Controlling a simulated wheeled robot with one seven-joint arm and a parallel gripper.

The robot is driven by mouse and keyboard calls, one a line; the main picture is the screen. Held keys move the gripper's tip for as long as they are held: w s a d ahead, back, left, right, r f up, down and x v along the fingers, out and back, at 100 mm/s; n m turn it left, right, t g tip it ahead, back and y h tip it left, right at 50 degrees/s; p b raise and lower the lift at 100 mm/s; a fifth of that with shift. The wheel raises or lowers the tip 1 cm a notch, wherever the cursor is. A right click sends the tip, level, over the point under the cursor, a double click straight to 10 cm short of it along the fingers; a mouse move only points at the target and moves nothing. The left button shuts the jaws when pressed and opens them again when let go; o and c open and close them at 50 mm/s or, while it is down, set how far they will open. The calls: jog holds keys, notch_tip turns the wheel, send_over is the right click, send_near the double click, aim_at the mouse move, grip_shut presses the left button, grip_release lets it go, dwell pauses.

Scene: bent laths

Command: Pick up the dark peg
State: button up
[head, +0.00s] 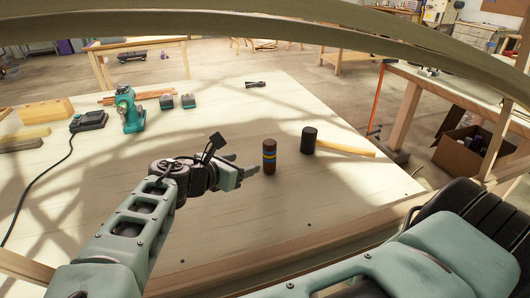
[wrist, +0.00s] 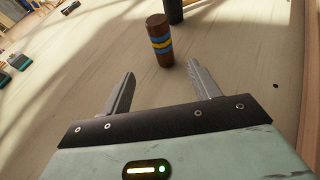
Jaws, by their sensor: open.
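The dark peg (head: 269,157) is a short brown cylinder with blue and yellow bands. It stands upright on the pale worktable (head: 330,215).
A mallet with a black head (head: 309,140) and wooden handle lies right of the peg. A teal drill (head: 128,110), a charger (head: 88,121) and wood blocks (head: 47,110) are at the left. A bent lath (head: 265,22) arches across the top.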

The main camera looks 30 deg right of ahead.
aim_at(265, 157)
jog(key=p+x, duration=0.2)
jog(key=x, duration=0.8)
jog(key=shift+r, duration=0.2)
jog(key=shift+s+f+p+x, duration=0.15)
jog(key=shift+p+x, duration=0.4)
jog(key=shift+x, duration=1)
jog(key=shift+s+f+p+x, duration=0.15)
jog(key=shift+p+x, duration=0.35)
jog(key=shift+x, duration=1.05)
jog(key=shift+w+a, duration=0.1)
jog(key=c, duration=1.1)
